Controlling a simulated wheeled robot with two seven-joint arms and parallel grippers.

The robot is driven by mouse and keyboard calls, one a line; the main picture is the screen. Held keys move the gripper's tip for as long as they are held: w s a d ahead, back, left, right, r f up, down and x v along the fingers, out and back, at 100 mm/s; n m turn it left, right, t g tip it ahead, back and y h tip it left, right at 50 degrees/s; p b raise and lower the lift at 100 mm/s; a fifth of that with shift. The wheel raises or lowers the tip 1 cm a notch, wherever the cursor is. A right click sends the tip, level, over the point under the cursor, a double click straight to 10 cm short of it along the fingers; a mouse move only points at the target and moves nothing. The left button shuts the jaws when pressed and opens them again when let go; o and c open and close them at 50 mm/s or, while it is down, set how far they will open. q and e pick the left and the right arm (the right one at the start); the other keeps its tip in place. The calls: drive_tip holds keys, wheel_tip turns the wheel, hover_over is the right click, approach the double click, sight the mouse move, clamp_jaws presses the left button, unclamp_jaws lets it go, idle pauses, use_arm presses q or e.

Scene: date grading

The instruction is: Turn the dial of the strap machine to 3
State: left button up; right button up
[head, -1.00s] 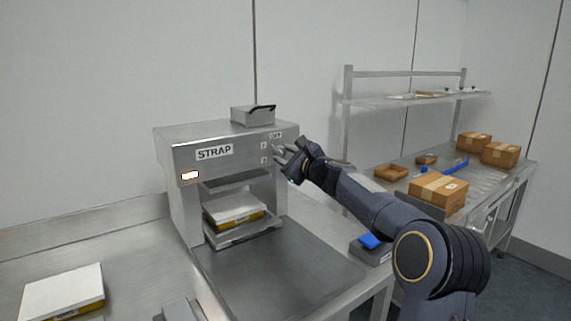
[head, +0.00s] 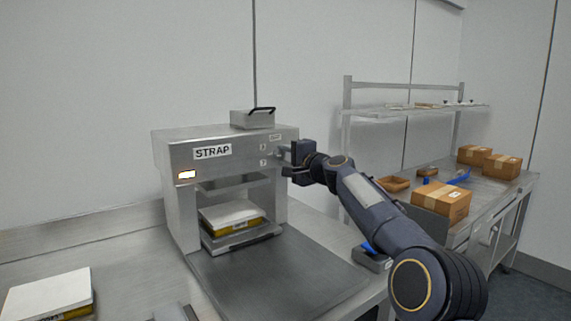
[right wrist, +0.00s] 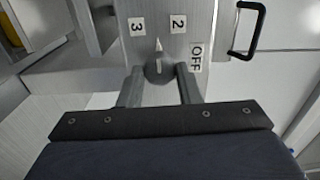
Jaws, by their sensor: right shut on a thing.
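The strap machine (head: 178,150) is a grey metal box with a STRAP label on its front. Its dial (right wrist: 159,72) shows in the right wrist view, with a light pointer facing between the labels 3 (right wrist: 137,26) and 2 (right wrist: 178,24). The OFF label (right wrist: 196,57) is to the right of the dial. My right gripper (right wrist: 160,82) is shut on the dial, one finger on each side. In the head view my right gripper (head: 287,161) is at the right end of the machine's front and largely hides the dial. My left gripper is out of view.
A white-topped pack (head: 230,214) sits inside the machine; another (head: 48,293) lies at lower left. A grey box with a black handle (head: 252,119) stands on top. Cardboard boxes (head: 440,196) stand on the right bench. The dark plate (head: 270,275) before the machine is clear.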

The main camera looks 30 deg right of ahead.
drive_tip(key=n+b, duration=0.2)
drive_tip(key=n, duration=0.3)
drive_tip(key=shift+f+n, duration=0.1)
drive_tip(key=shift+n, duration=0.2)
idle(0.4)
drive_tip(key=o, duration=1)
drive_tip(key=s+b, duration=0.1)
drive_tip(key=s, duration=0.1)
drive_tip(key=s+b, duration=0.1)
drive_tip(key=s, duration=0.2)
drive_tip(key=s+b, duration=0.1)
drive_tip(key=s, duration=0.1)
drive_tip(key=shift+s+d, duration=0.3)
drive_tip(key=shift+s, duration=0.05)
